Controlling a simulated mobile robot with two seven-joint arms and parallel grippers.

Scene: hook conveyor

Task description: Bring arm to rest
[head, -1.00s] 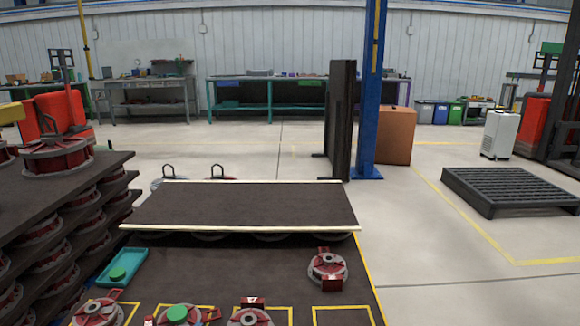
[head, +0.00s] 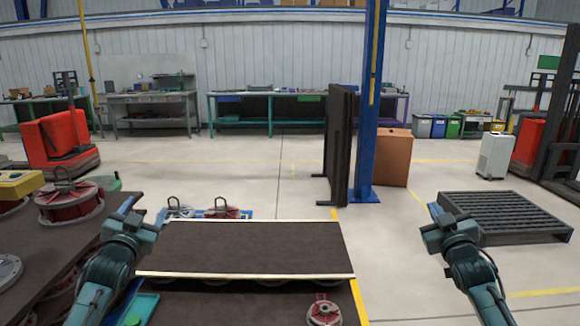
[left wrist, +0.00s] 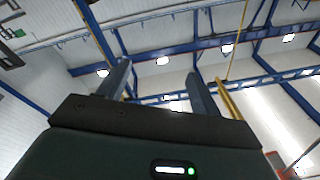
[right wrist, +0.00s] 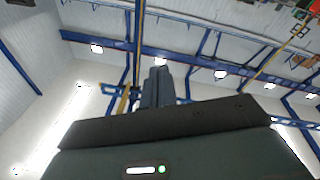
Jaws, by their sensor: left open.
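My left gripper (head: 146,211) is raised in the head view, left of the dark conveyor top. Its two fingers stand apart with nothing between them in the left wrist view (left wrist: 160,82). My right gripper (head: 437,212) is raised over the open floor on the right, in front of the black pallet. In the right wrist view (right wrist: 157,84) its fingers are together, with nothing seen held. Both wrist cameras look up at the roof beams and lamps.
The dark conveyor top (head: 250,248) with pale edges lies between my arms. A red-and-grey round part (head: 324,311) sits below it. Stacked dark trays (head: 60,245) with red parts stand at left. A blue post (head: 370,100) and black pallet (head: 500,216) stand beyond.

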